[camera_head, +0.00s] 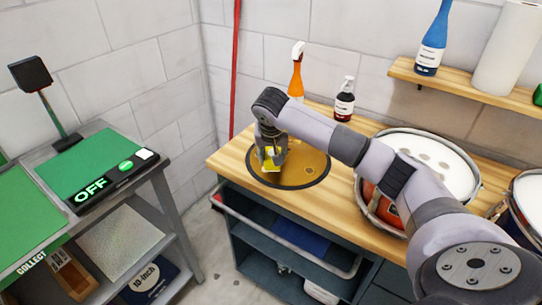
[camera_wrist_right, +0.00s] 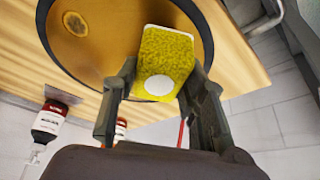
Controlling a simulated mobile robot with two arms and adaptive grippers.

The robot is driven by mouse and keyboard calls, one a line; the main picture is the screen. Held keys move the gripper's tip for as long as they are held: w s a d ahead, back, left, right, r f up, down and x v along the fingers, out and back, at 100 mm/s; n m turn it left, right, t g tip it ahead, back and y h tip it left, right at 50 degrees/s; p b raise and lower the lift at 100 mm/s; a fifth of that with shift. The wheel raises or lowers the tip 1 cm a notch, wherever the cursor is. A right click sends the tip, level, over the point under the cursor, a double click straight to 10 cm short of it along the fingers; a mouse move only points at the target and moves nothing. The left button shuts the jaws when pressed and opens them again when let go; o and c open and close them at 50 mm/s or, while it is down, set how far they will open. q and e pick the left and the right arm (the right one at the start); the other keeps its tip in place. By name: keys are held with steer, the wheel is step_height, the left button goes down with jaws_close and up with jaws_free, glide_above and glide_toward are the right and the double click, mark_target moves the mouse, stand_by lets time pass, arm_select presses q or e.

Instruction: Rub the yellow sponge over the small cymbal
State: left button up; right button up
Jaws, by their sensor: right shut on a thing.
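The yellow sponge (camera_wrist_right: 163,58) is between the fingers of my right gripper (camera_wrist_right: 156,88), which is shut on it. It has a pale round patch on its face in the right wrist view. In the head view the sponge (camera_head: 272,156) shows below my right gripper (camera_head: 271,158), over the small cymbal (camera_head: 312,163). The cymbal is a brown-gold disc with a dark rim, lying on the wooden bench top; it also shows in the right wrist view (camera_wrist_right: 110,40). I cannot tell whether the sponge touches it. My left gripper is not in view.
An orange spray bottle (camera_head: 296,77) and a dark pump bottle (camera_head: 344,102) stand behind the cymbal. A drum (camera_head: 431,154) with a white head stands to the right, under my right arm. A table with a green panel (camera_head: 90,165) reading OFF is at left.

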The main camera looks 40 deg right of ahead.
steer(key=shift+w+r+p, duration=0.1)
steer(key=shift+r+p, duration=0.3)
steer(key=shift+r, duration=0.45)
steer(key=shift+r+p, duration=0.45)
steer(key=shift+r, duration=0.15)
steer(key=shift+r+p, duration=0.4)
steer(key=shift+r, duration=0.2)
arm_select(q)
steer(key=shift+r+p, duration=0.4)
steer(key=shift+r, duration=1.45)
arm_select(e)
steer(key=shift+r, duration=0.7)
